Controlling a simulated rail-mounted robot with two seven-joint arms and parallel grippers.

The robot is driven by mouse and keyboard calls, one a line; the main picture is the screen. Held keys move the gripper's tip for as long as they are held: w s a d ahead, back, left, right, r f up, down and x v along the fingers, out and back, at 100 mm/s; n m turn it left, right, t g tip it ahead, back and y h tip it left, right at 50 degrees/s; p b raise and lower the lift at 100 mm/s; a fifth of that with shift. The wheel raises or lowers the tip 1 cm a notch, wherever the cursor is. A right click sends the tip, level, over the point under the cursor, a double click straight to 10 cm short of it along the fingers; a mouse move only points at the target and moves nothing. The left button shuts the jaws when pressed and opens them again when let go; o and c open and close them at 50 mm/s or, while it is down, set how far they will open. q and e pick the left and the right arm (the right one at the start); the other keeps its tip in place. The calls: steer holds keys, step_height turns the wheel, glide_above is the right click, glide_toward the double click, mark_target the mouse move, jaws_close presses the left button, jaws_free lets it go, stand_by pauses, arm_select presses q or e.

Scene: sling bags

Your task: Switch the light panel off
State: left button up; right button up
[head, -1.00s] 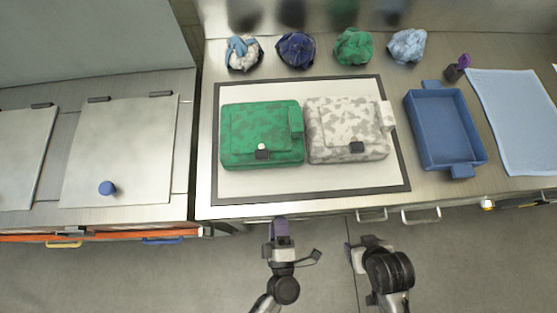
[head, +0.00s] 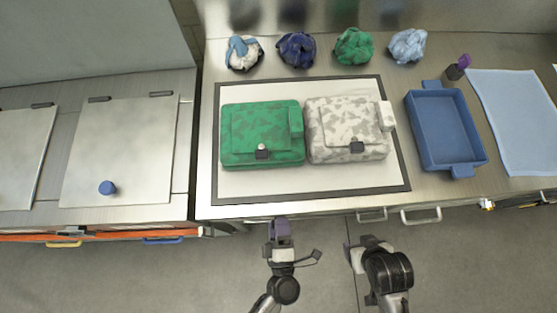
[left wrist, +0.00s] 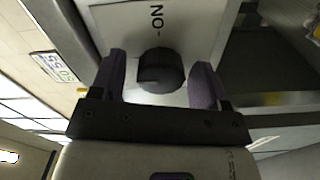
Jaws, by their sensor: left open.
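The light panel (head: 300,192) is a pale rectangle with a dark border, flat on the bench under two bags. In the left wrist view a dark round knob (left wrist: 160,70) sits on a white plate (left wrist: 198,22) with sideways "ON" lettering and a short mark beside it. My left gripper (left wrist: 158,82) is open, with its purple fingers on either side of the knob. Contact with the knob cannot be told. In the head view my left gripper (head: 279,228) is at the bench's front edge; the knob is hidden there. My right gripper (head: 358,246) is partly hidden by its own arm.
A green bag (head: 262,155) and a grey-white camouflage bag (head: 345,115) lie on the panel. Several cloth bundles (head: 353,46) stand behind. A blue tray (head: 447,125) and a light blue mat (head: 515,115) are at right. Drawer handles (head: 421,216) stick out from the front.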

arm_select(q)
steer(key=shift+s, duration=0.1)
steer(key=s+d, duration=0.1)
steer(key=s, duration=1.2)
steer(key=shift+s+d, duration=0.15)
steer(key=shift+s, duration=0.15)
